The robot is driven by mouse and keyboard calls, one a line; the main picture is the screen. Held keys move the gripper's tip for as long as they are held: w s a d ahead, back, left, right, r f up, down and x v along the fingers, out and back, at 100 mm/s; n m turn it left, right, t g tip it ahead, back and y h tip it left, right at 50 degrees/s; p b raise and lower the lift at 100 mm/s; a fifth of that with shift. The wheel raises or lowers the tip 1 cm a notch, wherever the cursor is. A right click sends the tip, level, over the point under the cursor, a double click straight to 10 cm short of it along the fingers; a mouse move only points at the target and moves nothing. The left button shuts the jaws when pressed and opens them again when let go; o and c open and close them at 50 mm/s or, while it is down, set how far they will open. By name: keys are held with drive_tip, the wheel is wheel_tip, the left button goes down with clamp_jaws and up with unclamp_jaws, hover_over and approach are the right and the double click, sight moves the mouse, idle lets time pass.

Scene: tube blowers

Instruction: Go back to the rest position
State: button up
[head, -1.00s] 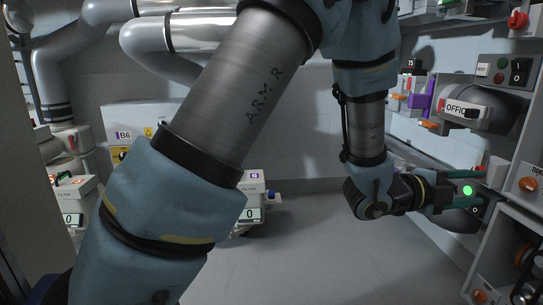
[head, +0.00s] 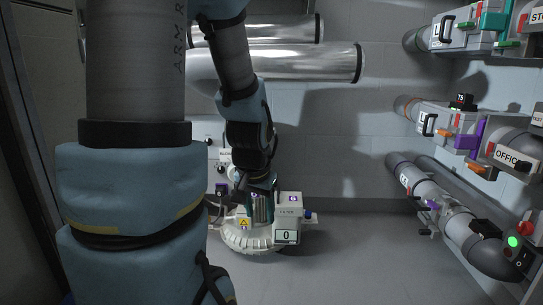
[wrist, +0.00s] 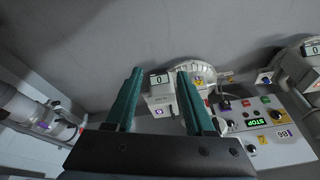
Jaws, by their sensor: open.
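My gripper (wrist: 160,74) is open and empty in the wrist view, its two green fingers apart with only air between them. In the head view, my gripper (head: 262,207) hangs low in the middle and shows in front of a white filter unit (head: 287,236). My arm covers much of the left of the head view. No object is held. The rest position itself is not marked in view.
Pipe units with labels, one an OFFICE pipe (head: 508,155), line the right wall. A switch box with a green light (head: 515,243) is at lower right. A panel with a lit STOP display (wrist: 259,122) shows in the wrist view. The floor (head: 370,255) between is clear.

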drive_tip(key=s+a+r+n+g+p, duration=0.1)
drive_tip(key=s+a+r+n+g, duration=0.1)
drive_tip(key=s+a+n, duration=0.25)
wheel_tip(320, 180, up, 37)
drive_tip(key=m+p, duration=0.1)
drive_tip(key=p, duration=3.6)
drive_tip(key=shift+s+d+p, duration=0.15)
drive_tip(key=shift+d+p, duration=0.1)
drive_tip(key=shift+p, duration=0.1)
drive_tip(key=shift+r, duration=0.1)
